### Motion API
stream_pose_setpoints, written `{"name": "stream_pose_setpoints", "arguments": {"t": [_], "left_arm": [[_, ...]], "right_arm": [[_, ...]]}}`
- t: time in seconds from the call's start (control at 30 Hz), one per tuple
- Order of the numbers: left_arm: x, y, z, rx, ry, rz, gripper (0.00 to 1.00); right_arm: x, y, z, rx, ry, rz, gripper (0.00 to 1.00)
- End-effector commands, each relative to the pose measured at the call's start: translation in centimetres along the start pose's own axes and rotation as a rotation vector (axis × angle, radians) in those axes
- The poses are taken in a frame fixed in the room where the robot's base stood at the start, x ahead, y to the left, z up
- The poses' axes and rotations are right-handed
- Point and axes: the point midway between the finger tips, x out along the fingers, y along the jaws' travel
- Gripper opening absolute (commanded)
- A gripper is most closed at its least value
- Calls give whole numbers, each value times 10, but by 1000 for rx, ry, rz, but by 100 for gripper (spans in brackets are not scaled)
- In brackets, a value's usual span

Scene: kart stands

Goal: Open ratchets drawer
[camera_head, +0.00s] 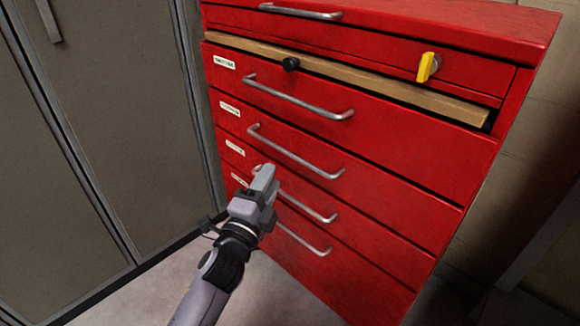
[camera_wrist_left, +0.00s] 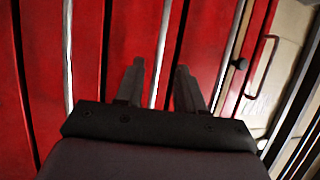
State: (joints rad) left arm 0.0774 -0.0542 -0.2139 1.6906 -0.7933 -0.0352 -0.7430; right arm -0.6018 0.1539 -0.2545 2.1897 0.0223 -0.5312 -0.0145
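The red tool cabinet (camera_head: 390,205) has several stacked drawers, each with a long silver bar handle. White labels (camera_head: 230,109) run down its left side, too small to read, so I cannot tell which drawer is the ratchets one. My right gripper is not in view.
A wooden slab (camera_head: 370,82) with a black knob (camera_head: 290,64) sits above these drawers. A yellow key-like piece (camera_head: 427,67) is at the upper right. A grey locker (camera_head: 100,120) stands close on the left. Bare floor (camera_head: 150,300) shows below.

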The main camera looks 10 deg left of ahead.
Motion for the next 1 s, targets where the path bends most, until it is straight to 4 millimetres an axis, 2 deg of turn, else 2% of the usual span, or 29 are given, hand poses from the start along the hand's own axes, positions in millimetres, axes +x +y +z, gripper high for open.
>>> {"name": "stream_pose_setpoints", "arguments": {"t": [0.17, 0.6, 1.0], "left_arm": [[12, 0, 0, 3, 1, -3, 38], [64, 0, 0, 1, 0, -1, 38], [71, 0, 0, 0, 0, 0, 38]], "right_arm": [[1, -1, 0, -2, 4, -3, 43], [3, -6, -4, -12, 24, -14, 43], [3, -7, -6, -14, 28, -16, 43]]}}
